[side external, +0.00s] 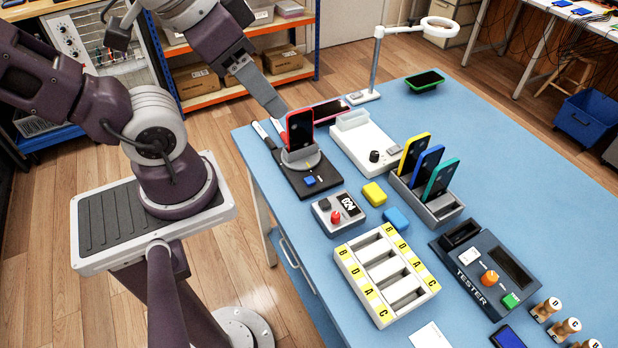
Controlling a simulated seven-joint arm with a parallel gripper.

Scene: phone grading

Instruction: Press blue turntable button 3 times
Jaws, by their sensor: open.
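The turntable (301,159) is a grey disc on a black base near the table's left edge. A red phone (300,130) stands upright in its holder. The blue button (309,181) is on the front part of the black base, clear of anything above it. My gripper (279,110) is seen edge-on, so one finger hides the other. It is open and empty, with its tips just left of the red phone's top in the picture, behind and above the button. I cannot tell whether it touches the phone.
A grey box with a red knob and display (338,213) stands in front of the turntable. Yellow (374,194) and blue (397,218) blocks lie right of it. A white device (364,145) and a rack (428,200) of phones stand further right. A sorting tray (386,272) is in front.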

